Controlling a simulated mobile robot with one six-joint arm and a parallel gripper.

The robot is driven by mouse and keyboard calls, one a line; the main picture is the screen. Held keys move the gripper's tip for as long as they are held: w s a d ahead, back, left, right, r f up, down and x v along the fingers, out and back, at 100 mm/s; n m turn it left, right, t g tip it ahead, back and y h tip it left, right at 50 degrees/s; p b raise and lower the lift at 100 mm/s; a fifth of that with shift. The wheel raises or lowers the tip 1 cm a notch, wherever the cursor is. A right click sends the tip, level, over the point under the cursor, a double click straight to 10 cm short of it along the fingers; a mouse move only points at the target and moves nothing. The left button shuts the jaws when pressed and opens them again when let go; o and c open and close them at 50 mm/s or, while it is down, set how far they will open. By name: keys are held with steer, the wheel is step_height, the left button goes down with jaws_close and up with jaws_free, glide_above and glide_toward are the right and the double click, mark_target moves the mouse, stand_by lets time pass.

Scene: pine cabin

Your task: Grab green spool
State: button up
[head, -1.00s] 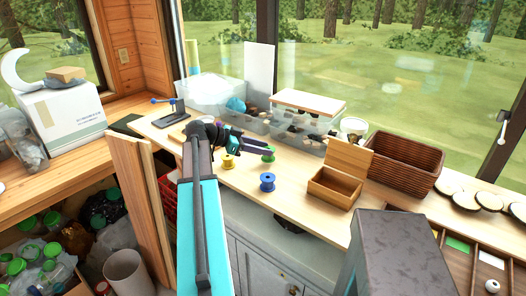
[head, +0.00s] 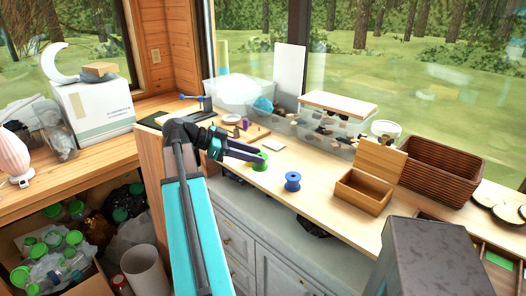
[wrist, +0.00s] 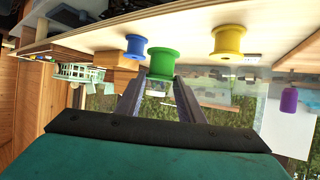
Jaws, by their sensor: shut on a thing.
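The green spool (head: 260,162) is at the tip of my gripper (head: 255,158) over the worktop in the head view. In the wrist view, which is upside down, the green spool (wrist: 163,64) sits between the two fingers (wrist: 160,85), and my gripper is shut on it. I cannot tell whether it touches the worktop. A blue spool (head: 292,181) stands to its right in the head view. A yellow spool (wrist: 228,42) shows on the other side in the wrist view; in the head view it seems hidden by my gripper.
A small open wooden box (head: 363,190) and a brown woven basket (head: 437,170) stand to the right. Clear bins (head: 330,130) line the window side. A white square (head: 272,145) lies behind the green spool. The worktop's front strip is fairly clear.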

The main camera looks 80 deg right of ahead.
steer(key=shift+w+a, duration=0.2)
steer(key=shift+a, duration=0.05)
stand_by(0.5)
